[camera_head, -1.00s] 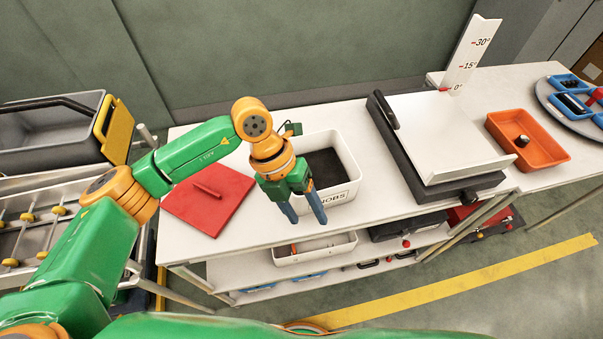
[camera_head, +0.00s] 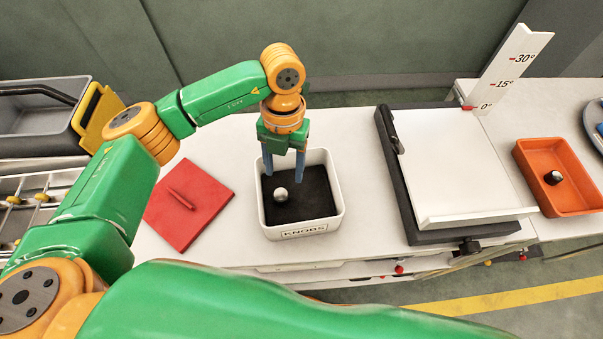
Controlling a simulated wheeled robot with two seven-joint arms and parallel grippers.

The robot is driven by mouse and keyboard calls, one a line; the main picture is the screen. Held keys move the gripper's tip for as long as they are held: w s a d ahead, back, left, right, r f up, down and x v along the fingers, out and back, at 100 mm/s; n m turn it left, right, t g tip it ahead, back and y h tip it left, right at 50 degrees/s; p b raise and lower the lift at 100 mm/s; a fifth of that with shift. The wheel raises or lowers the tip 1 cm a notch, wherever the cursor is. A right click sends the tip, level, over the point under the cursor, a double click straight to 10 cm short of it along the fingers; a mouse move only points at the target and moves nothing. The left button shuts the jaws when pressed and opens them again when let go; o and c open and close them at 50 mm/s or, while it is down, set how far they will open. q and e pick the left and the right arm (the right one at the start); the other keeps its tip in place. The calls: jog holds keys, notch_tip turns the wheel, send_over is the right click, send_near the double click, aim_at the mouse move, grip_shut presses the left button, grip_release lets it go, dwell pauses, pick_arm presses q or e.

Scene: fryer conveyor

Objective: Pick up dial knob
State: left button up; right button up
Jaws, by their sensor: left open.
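A small silver dial knob (camera_head: 280,194) lies on the dark floor of a white bin (camera_head: 291,231) labelled KNOBS. My left gripper (camera_head: 283,178) points down over the bin, its two blue fingers apart, one on each side of the picture line to the knob. The fingertips look above or just behind the knob, and nothing is between them. I cannot tell their exact height. My right gripper is not in view.
A red board (camera_head: 205,219) with a raised handle lies left of the bin. A white tilting plate (camera_head: 455,165) on a black base, with an angle scale (camera_head: 505,70), stands to the right. A grey basket (camera_head: 40,115) with a yellow part is at the far left.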

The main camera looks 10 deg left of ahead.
aim_at(281, 194)
pick_arm(q)
jog(key=shift+f+p, duration=0.35)
jog(key=shift+f, duration=0.05)
jog(key=shift+s+a+f+p, duration=0.2)
jog(key=shift+s+f+p, duration=0.25)
jog(key=shift+f+p, duration=0.15)
jog(key=shift+s+a+f+p, duration=0.2)
jog(key=shift+s+f+p, duration=0.2)
jog(key=shift+f+p, duration=0.2)
jog(key=f, duration=0.2)
jog(key=shift+s+a+f, duration=0.15)
jog(key=shift+s+f, duration=0.25)
jog(key=shift+w+f, duration=0.1)
jog(key=shift+f, duration=0.15)
jog(key=shift+w+d+f, duration=0.1)
jog(key=shift+w+d, duration=0.1)
jog(key=shift+w, duration=0.05)
jog(key=shift+c, duration=0.4)
jog(key=c, duration=0.4)
jog(key=shift+s+a, duration=0.1)
jog(key=shift+s, duration=0.05)
grip_shut()
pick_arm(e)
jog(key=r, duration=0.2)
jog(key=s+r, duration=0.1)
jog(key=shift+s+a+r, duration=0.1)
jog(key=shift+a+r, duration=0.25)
